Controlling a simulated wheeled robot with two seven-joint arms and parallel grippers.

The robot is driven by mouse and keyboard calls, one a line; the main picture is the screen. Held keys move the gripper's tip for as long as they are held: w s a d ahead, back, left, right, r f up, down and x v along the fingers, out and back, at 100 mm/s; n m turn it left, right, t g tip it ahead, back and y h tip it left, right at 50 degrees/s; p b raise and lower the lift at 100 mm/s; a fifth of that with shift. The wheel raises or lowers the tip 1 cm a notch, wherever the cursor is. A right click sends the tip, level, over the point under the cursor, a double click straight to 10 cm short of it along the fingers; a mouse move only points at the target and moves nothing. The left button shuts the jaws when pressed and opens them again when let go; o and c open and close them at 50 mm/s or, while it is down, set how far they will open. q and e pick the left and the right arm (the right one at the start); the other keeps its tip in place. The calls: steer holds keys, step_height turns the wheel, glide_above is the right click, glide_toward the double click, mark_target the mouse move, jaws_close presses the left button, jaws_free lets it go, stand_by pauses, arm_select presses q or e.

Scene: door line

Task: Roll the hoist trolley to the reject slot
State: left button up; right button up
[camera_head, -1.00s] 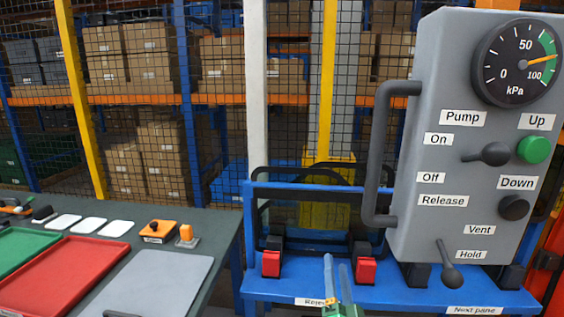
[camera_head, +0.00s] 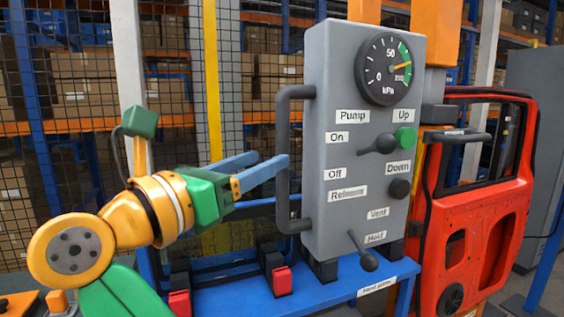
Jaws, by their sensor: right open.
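The hoist's grey control box (camera_head: 335,75) hangs from an orange column (camera_head: 366,10) at centre right. Its gauge (camera_head: 388,69) needle stands high, in the green band. A dark bar handle (camera_head: 283,190) runs down its left side. The Vent/Hold lever (camera_head: 369,262) points down by Hold. My right gripper (camera_head: 272,158) is open at the handle, with one blue finger overlapping the bar. I cannot tell whether the bar is between the fingers or touched. The trolley's rail and the reject slot's label are not visible. My left gripper is out of view.
A blue rack (camera_head: 330,295) with red-faced blocks (camera_head: 282,281) and a "Next pane" label (camera_head: 377,285) stands below the box. A red door (camera_head: 480,215) stands close on the right. A mesh fence (camera_head: 70,110) with shelving runs behind.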

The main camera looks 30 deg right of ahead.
steer(key=shift+y, duration=0.6)
steer(key=x, duration=0.2)
steer(key=p+x, duration=0.1)
steer(key=x, duration=0.3)
steer(key=shift+s+d+f, duration=0.1)
steer(key=shift+f, duration=0.2)
steer(key=shift+a, duration=0.2)
jaws_close()
stand_by(0.3)
